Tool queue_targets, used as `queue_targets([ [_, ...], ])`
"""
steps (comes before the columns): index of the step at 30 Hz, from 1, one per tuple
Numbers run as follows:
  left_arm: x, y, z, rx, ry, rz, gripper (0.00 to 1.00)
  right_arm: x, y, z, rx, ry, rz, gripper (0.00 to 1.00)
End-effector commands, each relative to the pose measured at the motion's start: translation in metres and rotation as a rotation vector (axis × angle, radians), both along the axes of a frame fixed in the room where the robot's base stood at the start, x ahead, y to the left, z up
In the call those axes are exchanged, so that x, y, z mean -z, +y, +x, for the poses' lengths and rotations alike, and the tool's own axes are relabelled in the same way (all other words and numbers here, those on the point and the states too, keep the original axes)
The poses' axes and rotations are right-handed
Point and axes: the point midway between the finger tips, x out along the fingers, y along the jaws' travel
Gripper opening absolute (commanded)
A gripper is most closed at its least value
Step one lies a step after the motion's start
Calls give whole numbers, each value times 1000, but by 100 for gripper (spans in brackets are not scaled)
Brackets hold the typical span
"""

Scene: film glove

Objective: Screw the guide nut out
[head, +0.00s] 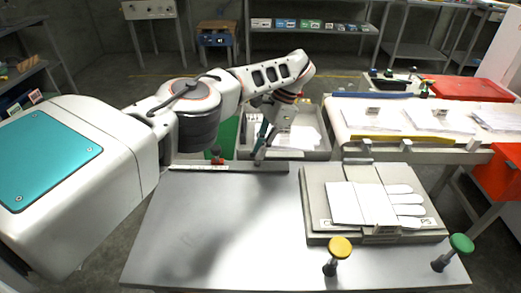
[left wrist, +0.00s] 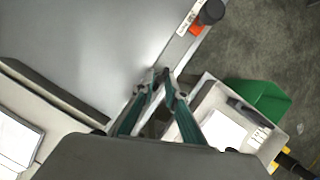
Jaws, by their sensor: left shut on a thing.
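My left gripper (head: 260,156) reaches down to the back edge of the metal table (head: 215,225), at a dark rail (head: 228,168). In the left wrist view, its green-sided fingers (left wrist: 166,82) converge at the table edge. They are shut on a small dark piece between the tips, apparently the guide nut (left wrist: 165,73), which is mostly hidden by the fingers. I cannot tell how far it is threaded in. My right gripper is in neither view.
A black knob with a red base (head: 216,155) stands by the rail, left of the gripper. A white glove (head: 375,204) lies on a grey plate (head: 318,236). Yellow (head: 340,248) and green (head: 461,243) knobs stand at the front. A grey bin (head: 245,152) is behind the table.

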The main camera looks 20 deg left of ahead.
Motion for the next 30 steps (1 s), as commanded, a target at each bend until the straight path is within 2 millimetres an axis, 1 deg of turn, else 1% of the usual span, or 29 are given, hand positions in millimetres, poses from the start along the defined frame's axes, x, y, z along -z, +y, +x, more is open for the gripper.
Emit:
queue_targets([
  [1,4,0,-2,-8,6,-1,0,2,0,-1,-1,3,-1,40],
  [11,4,0,-2,-11,6,-1,0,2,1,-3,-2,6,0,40],
  [12,4,0,-2,-11,6,-1,18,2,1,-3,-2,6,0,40],
  [13,4,0,-2,-11,6,-1,26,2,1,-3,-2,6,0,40],
  [14,4,0,-2,-10,6,-1,28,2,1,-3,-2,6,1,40],
  [24,0,0,0,-7,2,0,28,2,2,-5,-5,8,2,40],
  [26,-4,0,0,-7,0,0,28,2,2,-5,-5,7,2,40],
  [30,-24,1,1,-6,-2,1,28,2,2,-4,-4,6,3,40],
])
